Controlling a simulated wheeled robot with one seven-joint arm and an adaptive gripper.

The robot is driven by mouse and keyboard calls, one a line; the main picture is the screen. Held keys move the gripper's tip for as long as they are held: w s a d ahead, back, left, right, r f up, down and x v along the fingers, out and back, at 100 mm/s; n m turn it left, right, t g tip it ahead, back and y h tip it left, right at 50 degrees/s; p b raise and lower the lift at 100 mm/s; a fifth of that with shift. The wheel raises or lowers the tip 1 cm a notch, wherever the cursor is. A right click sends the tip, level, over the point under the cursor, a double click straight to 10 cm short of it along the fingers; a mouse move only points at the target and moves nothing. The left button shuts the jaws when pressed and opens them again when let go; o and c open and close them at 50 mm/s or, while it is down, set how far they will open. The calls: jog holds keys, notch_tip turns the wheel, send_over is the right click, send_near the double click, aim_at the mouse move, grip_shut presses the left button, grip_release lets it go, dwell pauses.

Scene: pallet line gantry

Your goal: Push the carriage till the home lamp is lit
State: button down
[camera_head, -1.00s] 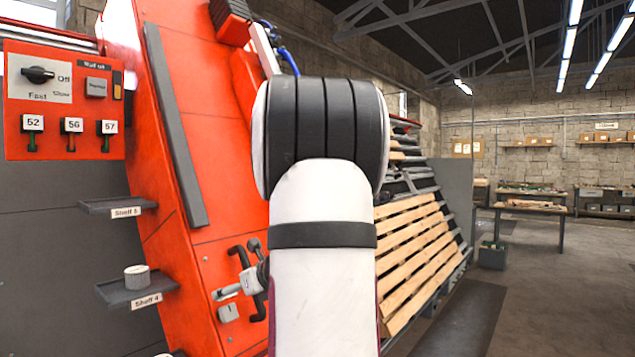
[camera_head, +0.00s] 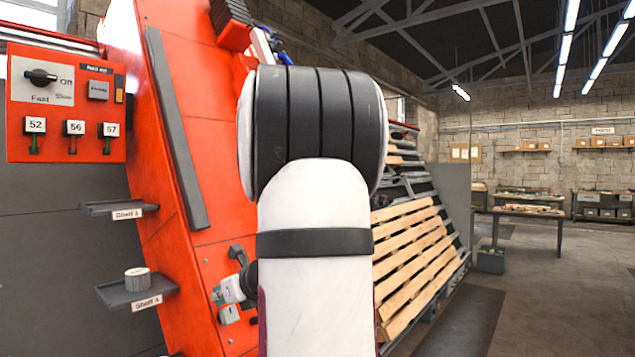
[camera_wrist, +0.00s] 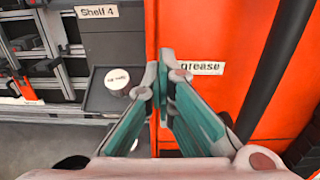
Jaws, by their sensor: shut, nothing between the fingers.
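A large red machine body (camera_head: 200,90), which may be the carriage, leans beside my arm in the head view. In the wrist view my gripper (camera_wrist: 162,85) is shut and empty, in front of a red panel (camera_wrist: 205,105) with a "grease" label (camera_wrist: 200,68). A black bar (camera_wrist: 278,65) runs up the right side. I cannot tell whether the fingers touch the panel. I cannot make out a lamp marked home.
A red control box (camera_head: 65,105) with a knob and tags 52, 56 and 57 is at the left. Two small shelves stick out, the lower (camera_head: 135,292) holding a round tin (camera_head: 137,279). Slatted wooden pallets (camera_head: 415,255) stand right of my arm. Floor at right is open.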

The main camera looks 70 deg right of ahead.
dwell(0.4)
jog(key=w+a+b, duration=0.3)
jog(key=a, duration=0.7)
jog(key=shift+w, duration=0.15)
dwell(1.4)
jog(key=shift+a, duration=0.1)
dwell(0.7)
jog(key=c, duration=1)
grip_release()
jog(key=shift+c, duration=0.2)
jog(key=shift+r, duration=0.1)
jog(key=p+v, duration=0.4)
jog(key=v, duration=0.6)
jog(key=shift+p, duration=0.35)
